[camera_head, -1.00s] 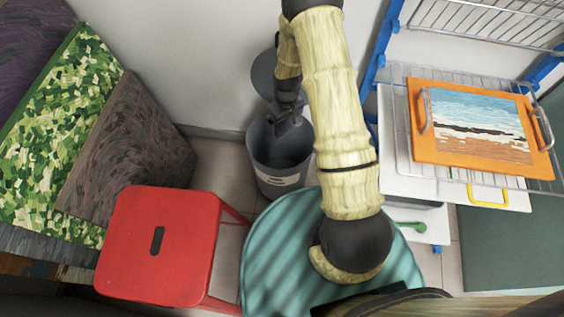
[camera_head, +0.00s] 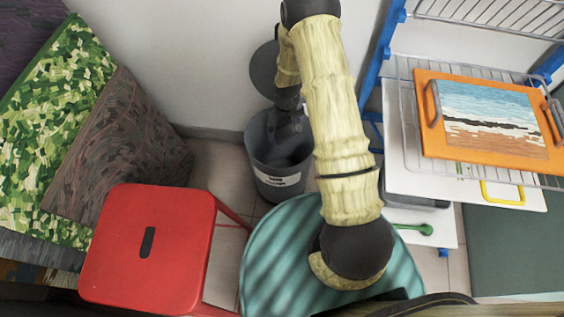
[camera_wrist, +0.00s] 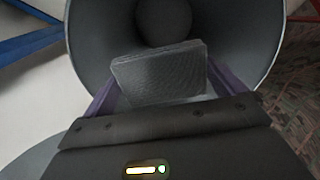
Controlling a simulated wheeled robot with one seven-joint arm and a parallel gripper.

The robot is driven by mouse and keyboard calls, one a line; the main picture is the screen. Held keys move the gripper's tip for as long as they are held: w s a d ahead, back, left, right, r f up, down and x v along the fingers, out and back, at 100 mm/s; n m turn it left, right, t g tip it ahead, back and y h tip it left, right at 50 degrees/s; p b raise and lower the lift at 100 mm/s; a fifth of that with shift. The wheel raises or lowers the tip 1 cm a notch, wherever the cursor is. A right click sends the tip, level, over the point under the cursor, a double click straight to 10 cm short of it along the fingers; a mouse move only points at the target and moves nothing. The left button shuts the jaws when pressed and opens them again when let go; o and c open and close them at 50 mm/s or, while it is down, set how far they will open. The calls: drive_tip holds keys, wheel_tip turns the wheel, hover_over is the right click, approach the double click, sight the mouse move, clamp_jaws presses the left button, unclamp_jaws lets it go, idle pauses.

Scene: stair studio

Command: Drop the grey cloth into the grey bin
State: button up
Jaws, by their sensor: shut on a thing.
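The grey cloth (camera_wrist: 160,76) is a folded pad held between the fingers of my gripper (camera_wrist: 160,95) in the wrist view. My gripper is shut on it. The grey bin (camera_wrist: 236,25) is round and open, and the cloth is over its mouth in that view. In the head view the bin (camera_head: 281,160) stands on the floor by the wall with a label on its front. My gripper (camera_head: 290,118) is above the bin's opening there, dark against it, and the cloth is hard to make out. The round lid of the bin stands open behind my gripper.
A red stool (camera_head: 150,240) stands left of the bin, and a round teal striped table (camera_head: 290,250) is in front of it. Green and brown steps (camera_head: 120,150) rise at the left.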

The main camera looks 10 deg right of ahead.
drive_tip(key=o, duration=0.6)
drive_tip(key=shift+r, duration=0.1)
wheel_tip(320, 180, up, 17)
drive_tip(key=p, duration=0.4)
drive_tip(key=shift+d+r, duration=0.15)
idle(0.5)
